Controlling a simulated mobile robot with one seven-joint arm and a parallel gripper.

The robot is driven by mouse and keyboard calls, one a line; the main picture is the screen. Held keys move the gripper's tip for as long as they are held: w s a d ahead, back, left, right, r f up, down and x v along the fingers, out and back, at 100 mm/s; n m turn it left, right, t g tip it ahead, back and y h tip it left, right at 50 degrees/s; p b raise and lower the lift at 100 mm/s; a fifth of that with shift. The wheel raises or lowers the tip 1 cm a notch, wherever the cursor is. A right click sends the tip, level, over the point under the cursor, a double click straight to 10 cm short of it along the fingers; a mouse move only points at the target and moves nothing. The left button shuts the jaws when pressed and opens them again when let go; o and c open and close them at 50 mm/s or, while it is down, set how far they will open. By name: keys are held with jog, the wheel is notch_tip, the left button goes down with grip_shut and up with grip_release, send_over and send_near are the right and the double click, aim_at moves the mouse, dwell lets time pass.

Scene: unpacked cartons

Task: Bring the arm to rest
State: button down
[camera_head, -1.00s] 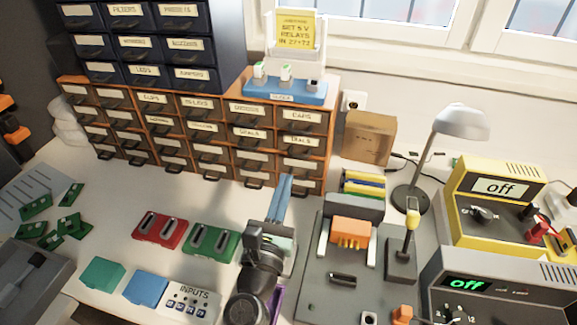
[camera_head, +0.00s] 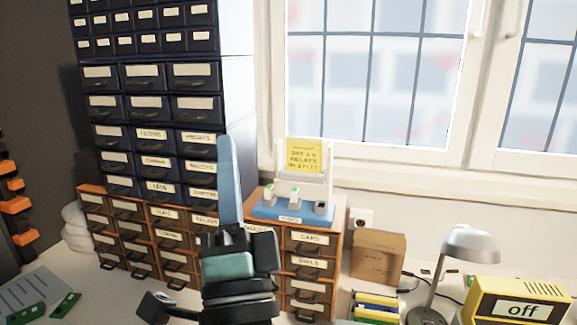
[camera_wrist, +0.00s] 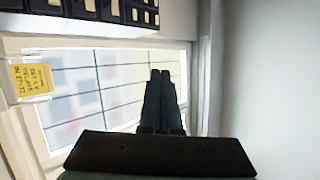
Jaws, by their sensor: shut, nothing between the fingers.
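My gripper (camera_head: 229,150) stands upright in the head view, in front of the drawer cabinets, with its blue-grey fingers pointing up. The fingers are together and nothing is between them. In the wrist view my gripper (camera_wrist: 160,75) shows as two dark fingers side by side, seen against the window and clear of any object. My arm hides part of the orange and dark drawers behind it.
Dark drawers (camera_head: 155,76) stand above orange-framed drawers (camera_head: 310,262). A blue stand (camera_head: 292,212) with a yellow note (camera_head: 304,156) sits on top. At right are a cardboard box (camera_head: 378,257), a lamp (camera_head: 470,243) and a yellow meter (camera_head: 520,303). A window (camera_head: 375,80) is behind.

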jog(key=s+d+r+n+t+h, duration=0.1)
jog(key=s+d+r+n+h, duration=0.2)
jog(key=s+r+n, duration=0.3)
jog(key=s+d+r+n+t+h, duration=0.1)
jog(key=s+d+r+n+h, duration=0.15)
jog(key=s+r+n, duration=0.4)
notch_tip(320, 180, up, 14)
jog(key=w+n+p, duration=0.1)
jog(key=w+p, duration=0.1)
jog(key=p, duration=1)
jog(key=shift+d+p, duration=0.35)
jog(key=shift+d, duration=0.1)
jog(key=shift+w+r, duration=0.1)
